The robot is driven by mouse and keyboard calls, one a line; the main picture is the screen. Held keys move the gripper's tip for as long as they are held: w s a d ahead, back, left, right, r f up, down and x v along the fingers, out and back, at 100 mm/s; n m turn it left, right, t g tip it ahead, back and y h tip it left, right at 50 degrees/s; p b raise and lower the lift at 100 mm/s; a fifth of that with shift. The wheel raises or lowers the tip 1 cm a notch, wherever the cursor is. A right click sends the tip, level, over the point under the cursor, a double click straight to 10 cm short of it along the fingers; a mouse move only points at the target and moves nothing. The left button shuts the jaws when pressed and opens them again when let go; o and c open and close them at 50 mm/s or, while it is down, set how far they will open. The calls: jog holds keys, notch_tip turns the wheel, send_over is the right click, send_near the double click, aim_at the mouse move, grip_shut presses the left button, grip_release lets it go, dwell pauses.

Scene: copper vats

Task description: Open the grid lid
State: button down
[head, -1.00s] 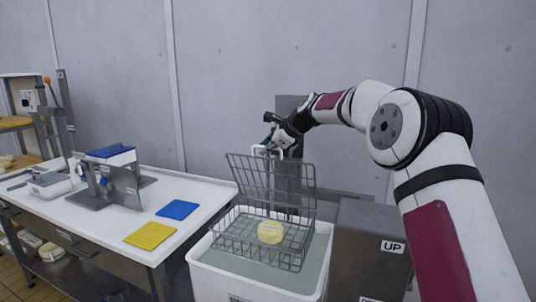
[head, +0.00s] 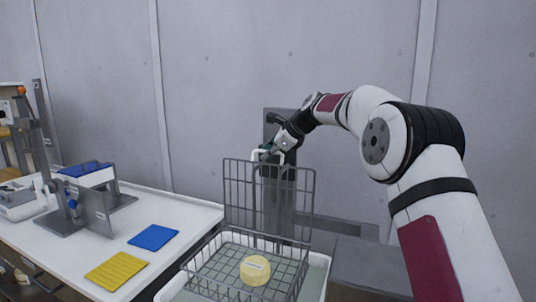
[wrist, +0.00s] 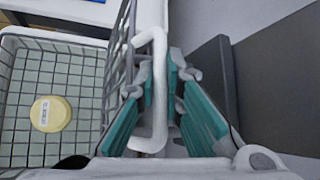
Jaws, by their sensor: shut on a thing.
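The grey wire grid lid (head: 240,195) stands raised, close to upright, at the back of the wire basket (head: 205,268). It has a white handle (head: 283,157) at its top edge. My gripper (head: 268,152) is at this handle, with the arm reaching in from the right. In the wrist view, the teal fingers (wrist: 164,85) are shut on the white handle (wrist: 154,120), one on each side, and the lid's wires (wrist: 118,60) run beside them. A round yellow cheese with a white label (head: 255,270) lies on the basket's grid floor; it also shows in the wrist view (wrist: 50,114).
The basket sits in a white tub (head: 318,272). A white table (head: 60,250) at left holds a yellow cloth (head: 116,271), a blue cloth (head: 153,237) and a metal device (head: 95,208). A grey metal post (head: 278,205) stands behind the lid, before the wall.

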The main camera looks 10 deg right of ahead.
dwell(0.3)
jog(key=c, duration=1.7)
grip_release()
jog(key=shift+d, duration=0.1)
jog(key=v, duration=1.2)
jog(key=shift+r, duration=0.1)
